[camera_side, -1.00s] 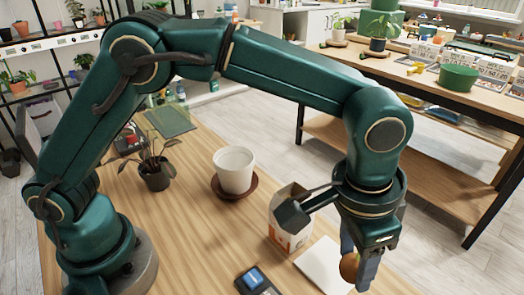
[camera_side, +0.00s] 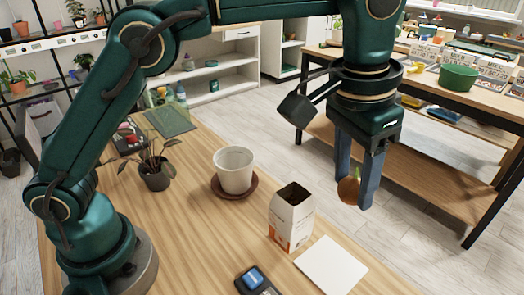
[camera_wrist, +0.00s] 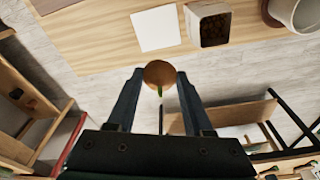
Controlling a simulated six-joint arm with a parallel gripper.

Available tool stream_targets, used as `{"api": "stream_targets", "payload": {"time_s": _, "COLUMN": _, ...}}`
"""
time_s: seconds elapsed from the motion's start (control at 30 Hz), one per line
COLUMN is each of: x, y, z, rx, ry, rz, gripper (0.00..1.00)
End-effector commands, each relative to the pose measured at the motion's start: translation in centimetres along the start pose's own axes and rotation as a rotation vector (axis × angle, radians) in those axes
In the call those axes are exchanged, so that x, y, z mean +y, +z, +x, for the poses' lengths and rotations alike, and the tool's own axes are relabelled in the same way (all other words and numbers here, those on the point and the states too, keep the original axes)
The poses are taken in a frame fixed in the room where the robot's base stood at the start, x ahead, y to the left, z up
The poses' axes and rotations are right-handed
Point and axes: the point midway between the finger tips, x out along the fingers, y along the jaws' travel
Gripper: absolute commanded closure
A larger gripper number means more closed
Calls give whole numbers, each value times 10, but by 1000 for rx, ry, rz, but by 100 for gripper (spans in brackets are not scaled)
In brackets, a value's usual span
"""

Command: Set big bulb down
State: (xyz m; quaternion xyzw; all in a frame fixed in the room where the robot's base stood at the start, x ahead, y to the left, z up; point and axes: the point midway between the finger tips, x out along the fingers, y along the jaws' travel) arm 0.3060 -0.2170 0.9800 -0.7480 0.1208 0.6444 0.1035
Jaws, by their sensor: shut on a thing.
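The big bulb (camera_side: 348,190) is round and brown with a green shoot pointing up. My gripper (camera_side: 356,195) is shut on it and holds it in the air, past the table's right edge in the side view. In the wrist view the bulb (camera_wrist: 159,74) sits between the fingertips of my gripper (camera_wrist: 158,82), with its green shoot toward the camera. Part of the bulb is hidden by a finger in the side view.
A white square sheet (camera_side: 331,265) lies on the wooden table (camera_side: 190,235). Next to it stands an open carton (camera_side: 291,220) with dark soil. A white pot (camera_side: 234,170) stands on a brown saucer (camera_side: 218,188). A small plant (camera_side: 155,175) and a dark device (camera_side: 256,281) are also on the table.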

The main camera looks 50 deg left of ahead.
Motion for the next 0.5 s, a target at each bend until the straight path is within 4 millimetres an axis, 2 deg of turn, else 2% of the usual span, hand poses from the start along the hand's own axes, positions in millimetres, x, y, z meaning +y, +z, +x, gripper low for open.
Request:
{"api": "stream_targets", "payload": {"time_s": 0.27, "x": -112, "y": -9, "z": 0, "rx": 2, "ry": -51, "rz": -351, "gripper": 100}}
{"api": "stream_targets", "payload": {"time_s": 0.37, "x": -158, "y": -2, "z": -1, "rx": 1, "ry": -73, "rz": -499, "gripper": 100}}
{"api": "stream_targets", "payload": {"time_s": 0.5, "x": -219, "y": 16, "z": -4, "rx": 2, "ry": -104, "rz": -707, "gripper": 100}}
